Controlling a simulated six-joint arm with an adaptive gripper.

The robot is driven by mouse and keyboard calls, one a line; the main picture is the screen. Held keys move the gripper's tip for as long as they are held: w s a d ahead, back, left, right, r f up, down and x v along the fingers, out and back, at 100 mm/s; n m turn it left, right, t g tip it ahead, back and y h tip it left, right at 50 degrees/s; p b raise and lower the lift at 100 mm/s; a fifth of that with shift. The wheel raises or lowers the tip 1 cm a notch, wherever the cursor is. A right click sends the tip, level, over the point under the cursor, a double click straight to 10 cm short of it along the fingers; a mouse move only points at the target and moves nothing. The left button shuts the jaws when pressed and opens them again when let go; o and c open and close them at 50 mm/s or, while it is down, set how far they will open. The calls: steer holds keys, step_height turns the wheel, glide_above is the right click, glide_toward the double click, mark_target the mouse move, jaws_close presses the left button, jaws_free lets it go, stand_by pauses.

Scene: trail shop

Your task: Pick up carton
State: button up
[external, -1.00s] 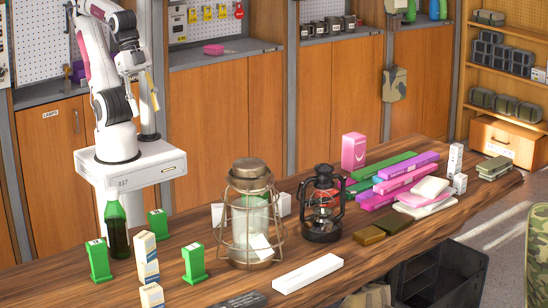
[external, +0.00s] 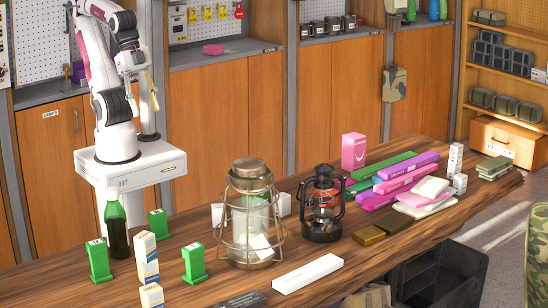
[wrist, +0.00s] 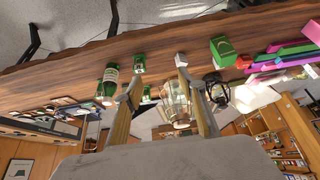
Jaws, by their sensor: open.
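Several cartons stand on the wooden table, and I cannot tell which one the task means. A pink carton (external: 353,152) stands upright toward the back, and a long white carton (external: 307,273) lies flat near the front edge. A white carton (external: 455,158) stands at the far right. My gripper (external: 152,88) is up by my base, well away from all the cartons. In the wrist view my gripper (wrist: 160,76) has its two fingers spread, with nothing held between them.
A green bottle (external: 117,228) and green stands (external: 194,263) are near the left cartons. A large wire-caged lantern (external: 250,215) and a black lantern (external: 322,205) stand mid-table. Purple boxes (external: 405,178) and folded cloths (external: 427,205) lie at right.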

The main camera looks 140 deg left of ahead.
steer(key=shift+o, duration=1)
steer(key=m+g+y, duration=0.1)
steer(key=m+y, duration=0.4)
steer(key=m, duration=1.8)
glide_toward(216, 209)
step_height(216, 209, down, 3)
steer(key=a, duration=0.2)
steer(key=shift+w+d+r, duration=0.15)
steer(key=shift+w, duration=0.15)
